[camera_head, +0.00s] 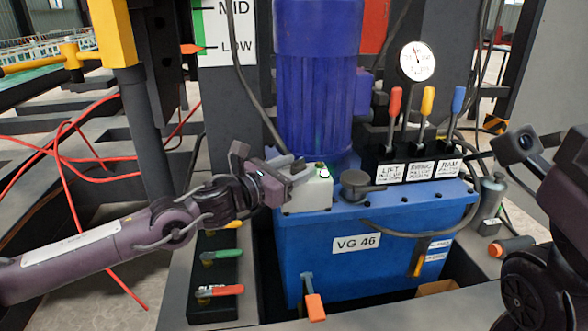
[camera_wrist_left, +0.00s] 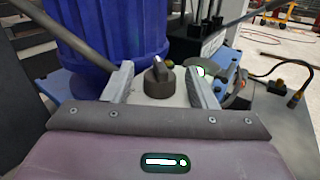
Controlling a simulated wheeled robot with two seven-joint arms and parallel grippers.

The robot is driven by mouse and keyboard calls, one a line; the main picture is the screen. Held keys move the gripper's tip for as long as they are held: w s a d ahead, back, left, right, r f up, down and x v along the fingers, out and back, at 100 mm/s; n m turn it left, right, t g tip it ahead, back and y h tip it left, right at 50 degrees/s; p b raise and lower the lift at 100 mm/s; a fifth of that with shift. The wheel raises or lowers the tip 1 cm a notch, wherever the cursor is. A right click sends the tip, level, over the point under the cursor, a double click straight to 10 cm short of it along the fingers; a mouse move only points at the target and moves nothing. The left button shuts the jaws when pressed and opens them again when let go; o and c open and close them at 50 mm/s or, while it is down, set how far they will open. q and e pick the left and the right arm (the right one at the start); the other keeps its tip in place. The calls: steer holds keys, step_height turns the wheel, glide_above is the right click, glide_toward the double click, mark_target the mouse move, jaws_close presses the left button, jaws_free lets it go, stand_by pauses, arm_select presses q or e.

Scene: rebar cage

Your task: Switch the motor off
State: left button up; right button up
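The motor (camera_head: 315,85) is a tall blue ribbed cylinder on the blue VG 46 power unit (camera_head: 300,245); its side (camera_wrist_left: 112,35) fills the upper left of the left wrist view. Beside its foot is a pale switch box (camera_head: 312,193) with a small green light on top. My left gripper (camera_head: 296,171) is at this box. In the left wrist view its fingers (camera_wrist_left: 160,85) are apart, with a dark rotary knob (camera_wrist_left: 159,78) between them; I see no finger contact. My right arm (camera_head: 565,185) is at the right edge; its fingers are unclear.
A black cap (camera_head: 356,184) sits right of the switch box. Coloured valve handles (camera_head: 220,290) are below my left gripper. Red hoses (camera_head: 75,185) lie at left.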

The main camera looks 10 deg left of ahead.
arm_select(q)
steer(key=c, duration=0.9)
